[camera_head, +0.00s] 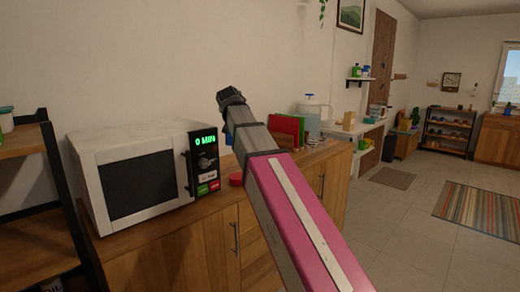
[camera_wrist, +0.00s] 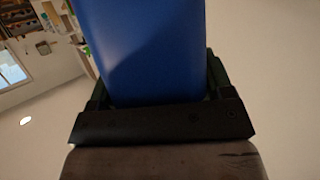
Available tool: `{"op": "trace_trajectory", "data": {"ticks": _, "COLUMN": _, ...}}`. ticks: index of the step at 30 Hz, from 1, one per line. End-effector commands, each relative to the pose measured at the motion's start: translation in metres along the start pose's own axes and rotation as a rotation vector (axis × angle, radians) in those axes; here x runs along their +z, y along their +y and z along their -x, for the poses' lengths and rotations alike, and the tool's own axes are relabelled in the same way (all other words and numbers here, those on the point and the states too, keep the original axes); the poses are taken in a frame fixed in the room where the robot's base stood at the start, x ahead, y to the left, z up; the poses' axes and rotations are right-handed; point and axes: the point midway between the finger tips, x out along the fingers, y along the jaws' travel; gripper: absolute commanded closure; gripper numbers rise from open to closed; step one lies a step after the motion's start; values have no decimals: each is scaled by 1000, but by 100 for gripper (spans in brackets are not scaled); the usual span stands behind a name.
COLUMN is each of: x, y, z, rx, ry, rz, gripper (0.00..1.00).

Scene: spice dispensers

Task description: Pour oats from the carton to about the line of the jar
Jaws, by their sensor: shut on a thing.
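In the wrist view, my gripper (camera_wrist: 158,88) is shut on a plain blue box-shaped thing (camera_wrist: 150,40), which looks like the carton. Its sides sit between the two dark fingers, and its far end runs out of the top of the picture. Its opening and any oats are hidden. The wrist view is tilted. I cannot make out a jar with a line in either view.
A white microwave (camera_head: 140,178) stands on the wooden cabinet (camera_head: 205,245), left of my arm. A small red round thing (camera_head: 236,179) lies beside it. Red and green upright things (camera_head: 287,130) and a pale dispenser (camera_head: 314,108) stand behind my arm.

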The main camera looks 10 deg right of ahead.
Motion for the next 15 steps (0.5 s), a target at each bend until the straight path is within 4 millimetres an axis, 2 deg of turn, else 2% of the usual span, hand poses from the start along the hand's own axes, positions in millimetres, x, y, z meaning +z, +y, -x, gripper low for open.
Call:
{"op": "trace_trajectory", "data": {"ticks": 6, "x": 70, "y": 13, "z": -30, "rx": -26, "ry": -49, "rz": -75, "gripper": 78}}
{"op": "trace_trajectory", "data": {"ticks": 9, "x": 97, "y": 16, "z": -43, "rx": -39, "ry": -67, "rz": -109, "gripper": 78}}
{"op": "trace_trajectory", "data": {"ticks": 11, "x": 110, "y": 19, "z": -50, "rx": -44, "ry": -77, "rz": -125, "gripper": 78}}
{"op": "trace_trajectory", "data": {"ticks": 15, "x": 107, "y": 28, "z": -56, "rx": -72, "ry": -118, "rz": -200, "gripper": 78}}
